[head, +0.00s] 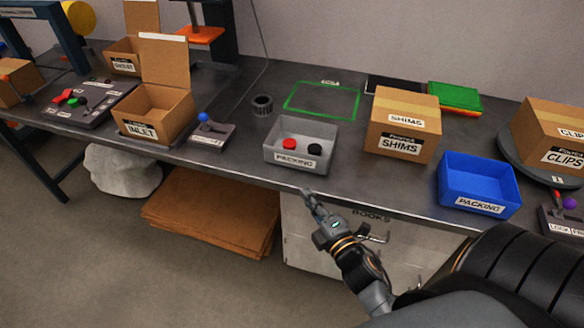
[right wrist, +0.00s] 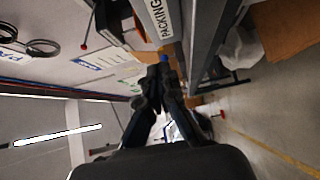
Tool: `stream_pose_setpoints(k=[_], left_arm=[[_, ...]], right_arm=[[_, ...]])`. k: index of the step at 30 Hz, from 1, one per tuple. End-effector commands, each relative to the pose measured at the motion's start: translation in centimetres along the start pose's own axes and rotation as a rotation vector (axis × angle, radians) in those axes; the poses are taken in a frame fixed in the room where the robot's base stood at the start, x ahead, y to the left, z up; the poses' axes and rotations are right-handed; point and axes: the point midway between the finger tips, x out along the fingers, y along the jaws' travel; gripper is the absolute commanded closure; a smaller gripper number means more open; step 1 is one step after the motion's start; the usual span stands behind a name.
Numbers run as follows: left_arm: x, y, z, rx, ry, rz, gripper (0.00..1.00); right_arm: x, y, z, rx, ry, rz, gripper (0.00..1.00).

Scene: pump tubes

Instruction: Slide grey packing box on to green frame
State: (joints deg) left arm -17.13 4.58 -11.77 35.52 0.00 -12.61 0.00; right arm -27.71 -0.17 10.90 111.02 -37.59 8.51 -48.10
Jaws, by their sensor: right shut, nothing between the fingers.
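The grey packing box (head: 300,160) sits on the dark workbench near its front edge, with a red piece and a black piece inside. It also shows in the right wrist view (right wrist: 158,20), with its PACKING label. The green frame (head: 322,101) is a green outline on the bench behind the box, and looks empty. My right gripper (head: 308,195) is shut and empty, just in front of the bench edge below the box, and appears apart from it. Its fingers (right wrist: 158,77) also show in the right wrist view. My left gripper is not in view.
A dark cylindrical cup (head: 262,104) stands left of the frame. The SHIMS carton (head: 403,125) and blue packing box (head: 478,184) stand to the right. The INLET carton (head: 155,112) and a blue-knobbed lever unit (head: 211,132) stand left. Bench surface between box and frame looks clear.

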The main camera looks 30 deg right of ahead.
Motion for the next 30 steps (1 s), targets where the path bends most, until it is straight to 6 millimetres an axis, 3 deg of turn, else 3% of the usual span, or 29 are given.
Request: stream_pose_setpoints(k=[4, 12, 19, 30], left_arm=[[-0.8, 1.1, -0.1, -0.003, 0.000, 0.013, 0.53], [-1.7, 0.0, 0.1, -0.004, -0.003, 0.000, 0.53], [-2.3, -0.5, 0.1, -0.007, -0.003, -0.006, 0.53], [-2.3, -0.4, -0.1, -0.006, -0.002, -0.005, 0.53]], right_arm=[[3.3, 0.5, -0.1, 0.002, 0.001, 0.005, 1.00], [8.7, 0.3, 0.3, 0.002, 0.000, 0.001, 1.00], [10.5, 0.1, 2.4, 0.003, 0.001, 0.000, 1.00], [10.9, 0.0, 2.8, 0.006, 0.001, 0.000, 1.00]])
